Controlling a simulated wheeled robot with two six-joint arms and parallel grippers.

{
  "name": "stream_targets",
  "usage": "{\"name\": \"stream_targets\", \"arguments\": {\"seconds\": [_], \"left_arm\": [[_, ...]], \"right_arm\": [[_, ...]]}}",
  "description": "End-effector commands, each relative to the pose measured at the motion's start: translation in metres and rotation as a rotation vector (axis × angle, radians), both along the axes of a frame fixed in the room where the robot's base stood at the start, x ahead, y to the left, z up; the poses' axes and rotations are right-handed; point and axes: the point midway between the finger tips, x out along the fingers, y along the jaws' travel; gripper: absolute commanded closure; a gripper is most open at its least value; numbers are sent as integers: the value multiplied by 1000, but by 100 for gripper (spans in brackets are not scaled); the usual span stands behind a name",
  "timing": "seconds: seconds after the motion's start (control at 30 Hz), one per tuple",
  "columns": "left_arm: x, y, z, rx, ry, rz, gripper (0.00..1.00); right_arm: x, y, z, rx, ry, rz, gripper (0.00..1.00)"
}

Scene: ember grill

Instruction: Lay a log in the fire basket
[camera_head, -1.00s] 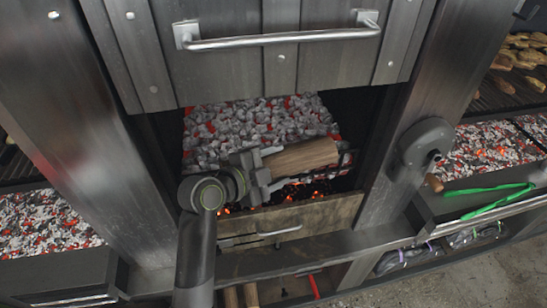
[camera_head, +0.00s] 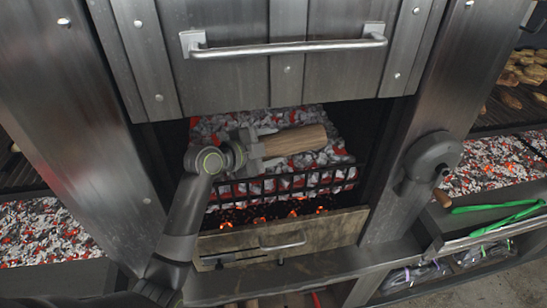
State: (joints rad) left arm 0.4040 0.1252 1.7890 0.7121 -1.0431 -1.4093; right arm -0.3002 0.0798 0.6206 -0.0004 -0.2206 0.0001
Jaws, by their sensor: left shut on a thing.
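A light brown log (camera_head: 296,140) is held lengthwise, pointing right, in my left gripper (camera_head: 262,146). The gripper is shut on the log's left end. The log is over the glowing coals in the fire basket (camera_head: 285,183), behind the basket's black front bars. I cannot tell whether the log touches the coals. Grey and red coals (camera_head: 230,122) show behind and around it. My right gripper is not in view.
A raised metal door with a bar handle (camera_head: 290,47) hangs above the opening. Steel posts stand at both sides, with a grey round fitting (camera_head: 432,155) on the right one. A wooden-front drawer (camera_head: 325,230) is below. Green tongs (camera_head: 500,216) lie at the right.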

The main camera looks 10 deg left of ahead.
Motion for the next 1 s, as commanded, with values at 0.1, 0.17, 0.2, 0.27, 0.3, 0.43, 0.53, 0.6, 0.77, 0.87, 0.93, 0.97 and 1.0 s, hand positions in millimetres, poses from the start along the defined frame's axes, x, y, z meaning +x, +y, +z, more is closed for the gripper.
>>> {"name": "stream_targets", "arguments": {"seconds": [0.1,0.17,0.2,0.27,0.3,0.43,0.53,0.6,0.77,0.87,0.93,0.97,1.0], "left_arm": [[15,6,0,1,-8,0,92],[22,9,1,0,-10,1,92],[27,11,-1,1,-8,0,92],[34,13,-1,1,-9,-1,92],[38,16,-1,1,-7,0,92],[54,22,-2,-1,-9,0,92],[65,27,-3,0,-9,1,92],[73,30,-3,0,-8,1,92],[81,34,-20,0,-7,1,92],[86,35,-27,-1,-9,0,92],[90,37,-33,0,-9,0,92],[91,38,-35,0,-9,0,92],[93,39,-38,0,-9,1,92]], "right_arm": [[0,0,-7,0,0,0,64],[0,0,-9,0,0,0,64],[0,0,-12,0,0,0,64],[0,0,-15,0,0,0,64],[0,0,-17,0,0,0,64],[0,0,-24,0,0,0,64],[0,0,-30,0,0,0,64],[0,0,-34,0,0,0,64],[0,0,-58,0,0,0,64],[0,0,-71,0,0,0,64],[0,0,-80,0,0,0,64],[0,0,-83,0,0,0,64],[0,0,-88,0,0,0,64]]}}
